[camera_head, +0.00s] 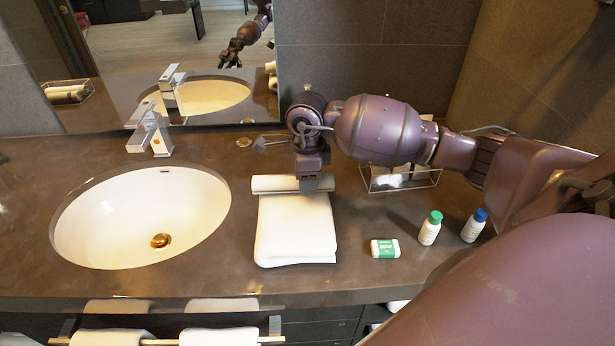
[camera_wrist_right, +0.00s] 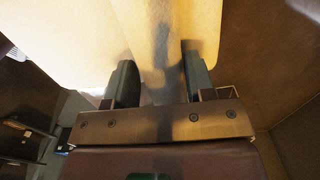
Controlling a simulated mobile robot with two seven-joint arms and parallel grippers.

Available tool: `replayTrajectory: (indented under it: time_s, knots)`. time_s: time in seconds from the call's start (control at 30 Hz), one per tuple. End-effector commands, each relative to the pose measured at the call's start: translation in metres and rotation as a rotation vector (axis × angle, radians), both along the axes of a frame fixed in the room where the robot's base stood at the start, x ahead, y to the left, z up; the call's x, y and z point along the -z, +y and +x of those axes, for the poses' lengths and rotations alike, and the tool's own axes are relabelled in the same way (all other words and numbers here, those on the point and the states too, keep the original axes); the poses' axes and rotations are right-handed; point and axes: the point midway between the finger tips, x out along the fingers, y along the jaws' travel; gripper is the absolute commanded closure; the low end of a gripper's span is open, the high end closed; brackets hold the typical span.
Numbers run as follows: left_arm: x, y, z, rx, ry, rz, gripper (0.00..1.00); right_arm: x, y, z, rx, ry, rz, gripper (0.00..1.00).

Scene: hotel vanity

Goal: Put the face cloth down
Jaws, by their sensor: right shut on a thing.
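A white rolled cloth, which looks like the face cloth (camera_head: 270,184), lies crosswise at the back edge of a folded white towel (camera_head: 295,232) on the counter. My right gripper (camera_head: 316,184) comes down from behind and is shut on the roll near its right half. In the right wrist view, pale cloth (camera_wrist_right: 160,25) fills the upper middle, with the gripper's two dark fingers (camera_wrist_right: 156,72) on either side of a strip of it. Whether the roll rests fully on the towel or hangs just above it, I cannot tell. My left gripper is out of view.
A white oval sink (camera_head: 130,225) with a faucet (camera_head: 150,130) is to the left. A soap box (camera_head: 385,249), a green-capped bottle (camera_head: 430,228), a blue-capped bottle (camera_head: 474,226) and a clear tray (camera_head: 425,180) are to the right. A mirror (camera_head: 200,60) stands behind.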

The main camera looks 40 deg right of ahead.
Motion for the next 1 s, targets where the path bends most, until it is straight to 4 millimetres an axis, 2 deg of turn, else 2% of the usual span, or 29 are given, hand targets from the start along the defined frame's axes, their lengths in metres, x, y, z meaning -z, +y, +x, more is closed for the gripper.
replayTrajectory:
  time_s: [0.23,0.27,0.4,0.43,0.77,0.87,1.0]
  knots:
    - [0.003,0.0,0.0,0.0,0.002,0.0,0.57,0.003,0.0,0.0,0.0,0.001,-0.001,0.73]
    - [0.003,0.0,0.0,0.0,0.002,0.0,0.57,0.003,0.0,0.0,0.0,0.001,-0.001,0.49]
    - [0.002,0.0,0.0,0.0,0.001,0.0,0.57,0.002,0.0,0.0,0.0,0.001,-0.001,0.28]
    - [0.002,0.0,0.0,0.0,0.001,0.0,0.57,0.002,0.0,0.0,0.0,0.001,-0.001,0.25]
    - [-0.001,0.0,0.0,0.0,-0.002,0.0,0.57,-0.001,0.0,0.0,0.0,0.0,0.0,0.25]
    - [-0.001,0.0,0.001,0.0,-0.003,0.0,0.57,-0.009,-0.001,0.001,0.0,-0.003,-0.002,0.25]
    - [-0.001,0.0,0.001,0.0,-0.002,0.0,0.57,-0.031,-0.001,0.001,-0.002,-0.003,-0.002,0.25]
